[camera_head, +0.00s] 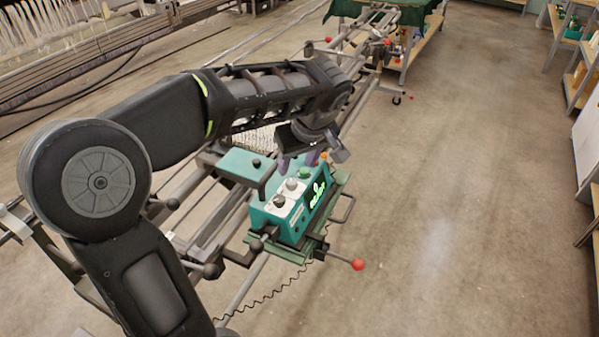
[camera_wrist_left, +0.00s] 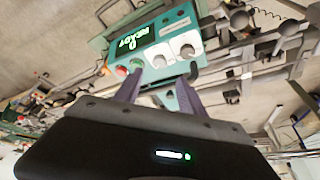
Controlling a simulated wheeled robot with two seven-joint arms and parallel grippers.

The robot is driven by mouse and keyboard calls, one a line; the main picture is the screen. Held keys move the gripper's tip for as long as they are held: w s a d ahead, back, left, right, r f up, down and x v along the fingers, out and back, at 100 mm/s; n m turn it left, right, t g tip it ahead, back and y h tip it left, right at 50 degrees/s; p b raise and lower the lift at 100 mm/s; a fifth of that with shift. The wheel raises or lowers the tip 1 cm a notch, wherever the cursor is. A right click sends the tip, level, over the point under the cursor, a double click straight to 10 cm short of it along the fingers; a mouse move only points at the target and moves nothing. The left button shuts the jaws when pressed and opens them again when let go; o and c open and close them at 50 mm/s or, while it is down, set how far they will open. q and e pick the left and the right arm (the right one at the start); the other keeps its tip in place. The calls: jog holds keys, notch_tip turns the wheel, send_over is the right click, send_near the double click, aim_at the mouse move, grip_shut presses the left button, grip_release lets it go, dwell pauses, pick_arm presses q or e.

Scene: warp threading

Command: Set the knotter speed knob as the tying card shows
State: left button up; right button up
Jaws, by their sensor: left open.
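The knotter (camera_head: 268,216) is a teal box with a lit green display (camera_head: 317,190) and a white panel. The panel carries two grey knobs, one nearer (camera_head: 279,201) and one farther (camera_head: 291,185); both also show in the left wrist view, (camera_wrist_left: 187,51) and (camera_wrist_left: 159,61). I cannot read which is the speed knob or its setting. A green button (camera_head: 304,173) sits beyond them. My left gripper (camera_head: 298,161) is open and empty over the far end of the box. In the left wrist view its fingers (camera_wrist_left: 156,86) point toward the panel, apart from the knobs. I cannot make out a tying card.
A lever with a red ball (camera_head: 358,264) sticks out in front, and a coiled cable (camera_head: 270,295) hangs below. Frame rails run behind. The floor at right (camera_head: 460,200) is clear.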

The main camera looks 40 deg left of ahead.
aim_at(292, 181)
pick_arm(q)
jog(key=shift+p+x, duration=0.55)
jog(key=shift+x, duration=3.45)
jog(key=shift+d, duration=0.1)
jog(key=shift+c, duration=0.3)
grip_shut()
